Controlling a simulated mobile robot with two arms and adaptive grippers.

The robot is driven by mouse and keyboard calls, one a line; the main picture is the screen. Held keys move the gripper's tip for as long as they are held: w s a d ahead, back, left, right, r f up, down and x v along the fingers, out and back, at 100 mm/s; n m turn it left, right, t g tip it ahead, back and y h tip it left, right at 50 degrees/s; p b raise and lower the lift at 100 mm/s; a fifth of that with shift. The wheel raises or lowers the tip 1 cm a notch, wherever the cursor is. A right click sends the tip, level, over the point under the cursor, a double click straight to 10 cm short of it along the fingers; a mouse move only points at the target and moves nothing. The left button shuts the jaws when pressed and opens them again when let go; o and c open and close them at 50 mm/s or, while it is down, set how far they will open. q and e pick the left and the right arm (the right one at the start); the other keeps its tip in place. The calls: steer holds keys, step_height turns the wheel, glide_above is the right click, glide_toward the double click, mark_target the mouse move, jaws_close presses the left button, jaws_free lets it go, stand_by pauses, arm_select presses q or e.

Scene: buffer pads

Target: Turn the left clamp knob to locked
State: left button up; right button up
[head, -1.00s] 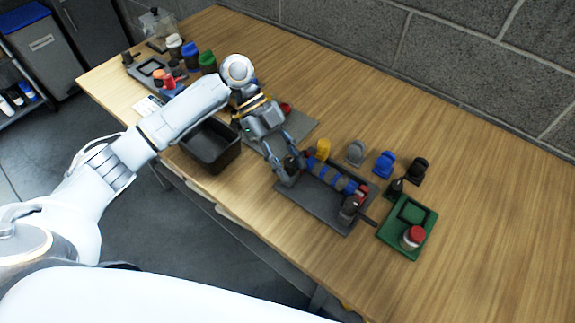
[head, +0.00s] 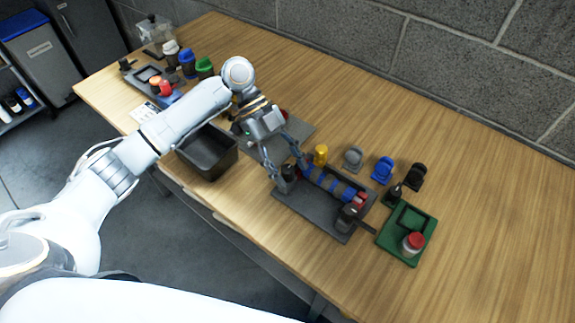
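A dark grey fixture tray (head: 318,217) sits on the wooden table and holds a blue-banded cylinder (head: 328,183). The left clamp knob (head: 288,173), small and dark, stands at the tray's left end. A second dark knob (head: 347,215) stands at the tray's front right. My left gripper (head: 290,171) is over the left end, its two fingers spread on either side of the left knob. I see no clear contact, and the knob's turned position is too small to read. My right gripper is not in view.
A yellow piece (head: 320,154) and grey, blue (head: 383,169) and black pads stand behind the fixture. A green tray (head: 412,251) with a red-capped jar (head: 413,243) is at right. A black bin (head: 212,158) is at left. The table's right side is clear.

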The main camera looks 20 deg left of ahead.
arm_select(q)
steer(key=shift+s+f, duration=0.1)
steer(key=shift+f, duration=0.05)
steer(key=shift+a, duration=0.2)
steer(key=v, duration=1.2)
steer(key=shift+f, duration=0.1)
